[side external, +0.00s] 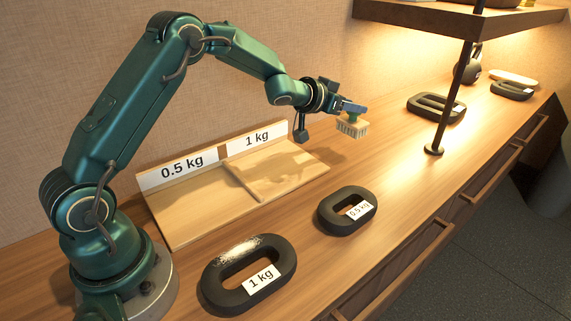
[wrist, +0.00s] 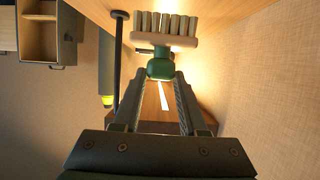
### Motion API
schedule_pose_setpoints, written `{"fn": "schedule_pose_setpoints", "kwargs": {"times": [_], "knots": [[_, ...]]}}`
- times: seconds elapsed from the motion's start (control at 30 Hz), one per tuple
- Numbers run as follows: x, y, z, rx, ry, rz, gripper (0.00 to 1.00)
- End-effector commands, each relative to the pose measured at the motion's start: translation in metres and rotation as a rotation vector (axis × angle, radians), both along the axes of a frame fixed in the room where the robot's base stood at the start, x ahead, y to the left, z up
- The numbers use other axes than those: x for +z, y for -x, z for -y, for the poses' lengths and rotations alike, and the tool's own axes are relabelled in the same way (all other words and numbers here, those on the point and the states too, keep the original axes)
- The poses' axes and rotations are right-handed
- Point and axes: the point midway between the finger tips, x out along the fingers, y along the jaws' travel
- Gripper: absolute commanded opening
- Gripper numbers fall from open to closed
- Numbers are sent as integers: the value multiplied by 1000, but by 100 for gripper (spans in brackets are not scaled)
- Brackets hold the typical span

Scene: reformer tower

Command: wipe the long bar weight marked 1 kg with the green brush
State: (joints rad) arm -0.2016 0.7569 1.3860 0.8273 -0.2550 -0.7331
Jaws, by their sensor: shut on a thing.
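The black oval weight marked 1 kg (side external: 218,291) lies flat on the wooden counter at the front, with a long central opening. A pale, dusty patch shows on its upper far edge. My gripper (side external: 351,111) is shut on the green brush (side external: 352,128), high above the counter and well away from the 1 kg weight, up and to the right in the side view. The brush has a green grip, a wooden head and pale bristles, which point down. In the wrist view the brush (wrist: 165,40) sits between my fingertips (wrist: 162,79).
A smaller black weight marked 0.5 kg (side external: 333,216) lies right of the 1 kg weight. A wooden tray (side external: 190,217) with 0.5 kg and 1 kg signs stands behind. A dark post (side external: 455,95) supports a shelf (side external: 455,22). More weights (side external: 424,112) lie at the far right.

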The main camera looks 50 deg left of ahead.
Motion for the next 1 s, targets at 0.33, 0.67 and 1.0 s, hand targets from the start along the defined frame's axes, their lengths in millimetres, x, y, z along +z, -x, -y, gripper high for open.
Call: {"fn": "schedule_pose_setpoints", "kwargs": {"times": [0.33,0.67,1.0], "knots": [[19,14,-27,1,0,1,0],[25,17,-26,-55,-1,-1,0],[-3,77,42,-587,1,-7,0]]}}
